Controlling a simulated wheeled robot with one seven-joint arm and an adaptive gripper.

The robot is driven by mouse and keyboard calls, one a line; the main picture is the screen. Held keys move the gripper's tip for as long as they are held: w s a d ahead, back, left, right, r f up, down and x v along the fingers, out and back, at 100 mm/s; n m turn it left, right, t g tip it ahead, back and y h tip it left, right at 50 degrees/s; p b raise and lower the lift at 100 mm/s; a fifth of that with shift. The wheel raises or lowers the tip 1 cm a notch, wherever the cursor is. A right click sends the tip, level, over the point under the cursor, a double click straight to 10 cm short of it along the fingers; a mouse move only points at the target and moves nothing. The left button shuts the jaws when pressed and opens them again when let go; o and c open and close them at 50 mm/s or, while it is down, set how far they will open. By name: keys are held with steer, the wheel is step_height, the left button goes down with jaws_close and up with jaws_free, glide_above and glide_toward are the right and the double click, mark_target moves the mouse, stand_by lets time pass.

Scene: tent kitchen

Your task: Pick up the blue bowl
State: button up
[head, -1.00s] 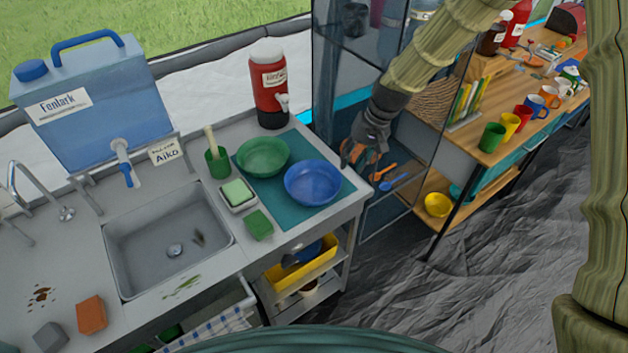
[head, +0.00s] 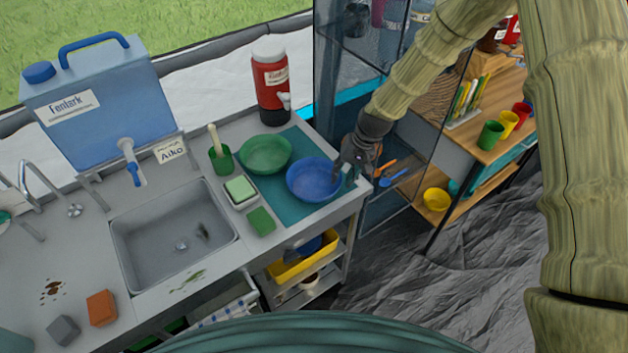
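The blue bowl (head: 312,181) sits upright on a teal mat (head: 290,208) at the right end of the sink counter. My gripper (head: 343,176) is at the bowl's right rim, coming in from the right. One dark finger overlaps the rim in the picture. I cannot tell whether the fingers touch the bowl or close on its wall, as they are small and partly hidden.
A green bowl (head: 265,154) stands on the mat just left of the blue bowl. A red dispenser (head: 271,88) stands behind. A soap dish (head: 240,192) and green sponge (head: 261,221) lie to the left. A glass-sided cabinet (head: 372,207) stands close on the right.

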steer(key=shift+p+x, duration=0.45)
steer(key=shift+x, duration=0.85)
jaws_close()
